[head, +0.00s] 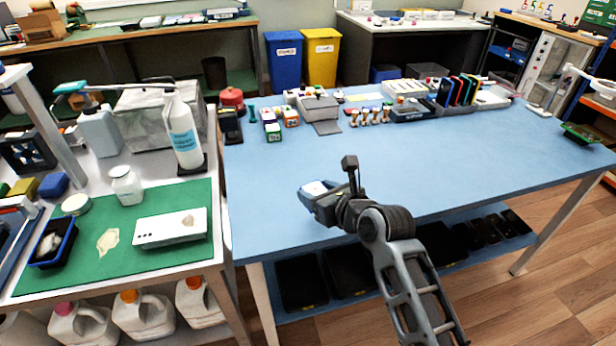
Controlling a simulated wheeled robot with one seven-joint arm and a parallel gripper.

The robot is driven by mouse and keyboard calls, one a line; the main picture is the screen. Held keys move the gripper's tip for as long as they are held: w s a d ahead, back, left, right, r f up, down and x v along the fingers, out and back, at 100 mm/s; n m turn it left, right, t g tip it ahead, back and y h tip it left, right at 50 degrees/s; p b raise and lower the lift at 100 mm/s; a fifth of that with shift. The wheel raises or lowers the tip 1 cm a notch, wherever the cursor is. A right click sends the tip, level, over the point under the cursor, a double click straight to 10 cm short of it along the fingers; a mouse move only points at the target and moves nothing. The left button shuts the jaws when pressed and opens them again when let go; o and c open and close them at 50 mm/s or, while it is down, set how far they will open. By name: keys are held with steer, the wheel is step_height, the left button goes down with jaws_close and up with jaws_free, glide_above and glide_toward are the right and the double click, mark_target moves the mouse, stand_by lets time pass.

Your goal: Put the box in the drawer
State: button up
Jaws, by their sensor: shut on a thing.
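My gripper (318,192) is over the front left part of the blue table, with my arm reaching up from the bottom right. It is shut on a small white-topped thing (315,187), which looks like the box; the gripper hides most of it. Whether it touches the table cannot be told. No drawer can be made out for certain. A grey unit (320,106) at the back of the table has a flat grey part (326,128) sticking out in front.
The blue table (450,150) is clear in the middle and right. Small boxes (272,131), stamps (370,117) and a rack of coloured phones (458,92) line its back.

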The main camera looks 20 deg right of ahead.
steer(key=s+d+f+m+h, duration=0.1)
steer(key=s+d+f+h, duration=0.1)
steer(key=s+f, duration=0.2)
steer(key=s+d+f+m+h, duration=0.1)
steer(key=s+f, duration=0.4)
steer(key=s, duration=0.5)
steer(key=shift+s+d+m+t+h, duration=0.35)
steer(key=shift+d+m, duration=0.35)
steer(key=shift+d, duration=0.55)
steer(key=shift+w+r, duration=0.15)
steer(key=shift+w, duration=0.1)
